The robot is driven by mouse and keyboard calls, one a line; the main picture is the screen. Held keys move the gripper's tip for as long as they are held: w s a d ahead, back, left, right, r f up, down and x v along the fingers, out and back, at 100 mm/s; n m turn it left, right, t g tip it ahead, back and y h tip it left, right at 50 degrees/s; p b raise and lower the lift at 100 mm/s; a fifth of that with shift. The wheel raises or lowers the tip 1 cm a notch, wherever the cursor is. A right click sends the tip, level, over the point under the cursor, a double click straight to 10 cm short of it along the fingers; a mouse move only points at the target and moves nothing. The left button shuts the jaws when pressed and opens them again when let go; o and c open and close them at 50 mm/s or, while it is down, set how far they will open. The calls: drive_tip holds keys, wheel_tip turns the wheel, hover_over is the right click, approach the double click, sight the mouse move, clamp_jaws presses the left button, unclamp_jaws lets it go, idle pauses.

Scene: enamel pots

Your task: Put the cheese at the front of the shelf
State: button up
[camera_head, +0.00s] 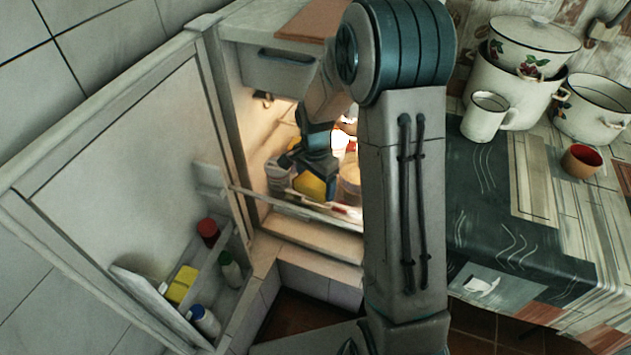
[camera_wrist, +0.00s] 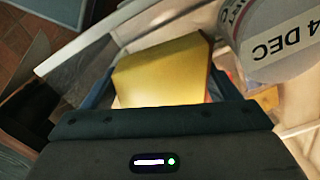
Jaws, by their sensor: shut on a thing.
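The cheese is a yellow wedge (camera_head: 312,186) inside the open, lit fridge, near the front edge of a shelf (camera_head: 311,207). My gripper (camera_head: 305,170) reaches into the fridge and is shut on the cheese. In the wrist view the cheese (camera_wrist: 165,75) fills the space between the two dark fingers (camera_wrist: 160,90). I cannot tell whether the cheese touches the shelf. My arm hides the right part of the fridge.
A tub (camera_head: 350,184) stands close to the right of the cheese; a labelled white container (camera_wrist: 277,38) is near my gripper in the wrist view. The open fridge door (camera_head: 130,150) is at left, its rack holding bottles (camera_head: 206,320) and a yellow box (camera_head: 181,284). Pots (camera_head: 510,80) stand on the right table.

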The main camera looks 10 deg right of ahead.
sight(316, 182)
drive_tip(key=shift+f, duration=0.1)
drive_tip(key=o, duration=1)
drive_tip(key=shift+o, duration=0.2)
drive_tip(key=shift+s+r+p, duration=0.1)
drive_tip(key=shift+r+p, duration=0.4)
drive_tip(key=shift+r, duration=3.4)
drive_tip(key=s+r+n+t, duration=0.1)
drive_tip(key=s+r+n, duration=0.3)
drive_tip(key=s, duration=0.6)
drive_tip(key=s+r+n+t, duration=0.1)
drive_tip(key=s+r+n, duration=0.4)
drive_tip(key=s, duration=0.6)
drive_tip(key=shift+r+n, duration=0.15)
drive_tip(key=shift+n, duration=1.15)
